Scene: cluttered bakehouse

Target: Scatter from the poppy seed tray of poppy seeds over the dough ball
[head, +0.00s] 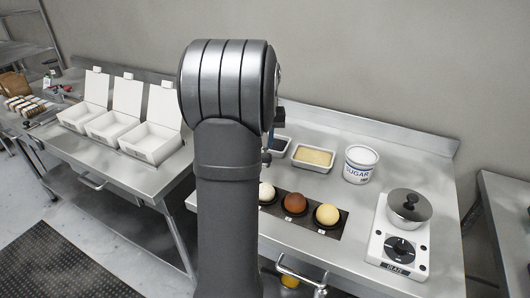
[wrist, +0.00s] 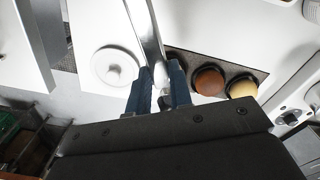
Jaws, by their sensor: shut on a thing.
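A dark tray (head: 279,146), apparently the poppy seed tray, shows in part beside my arm in the head view. A pale ball (head: 266,193), a brown ball (head: 295,203) and a yellow ball (head: 327,214) sit in a row; I cannot tell which is the dough ball. The brown ball (wrist: 208,80) and yellow ball (wrist: 242,88) also show in the wrist view, right of my gripper (wrist: 161,84). My gripper is shut on a slim shiny metal thing (wrist: 150,45); its far end is unclear. My arm hides most of the gripper in the head view.
A tray of pale grains (head: 313,157), a sugar tub (head: 361,164) and a scale with a lidded pot (head: 408,206) stand to the right. Open white boxes (head: 150,140) stand on the left table. A round white thing (wrist: 113,67) lies left of my gripper.

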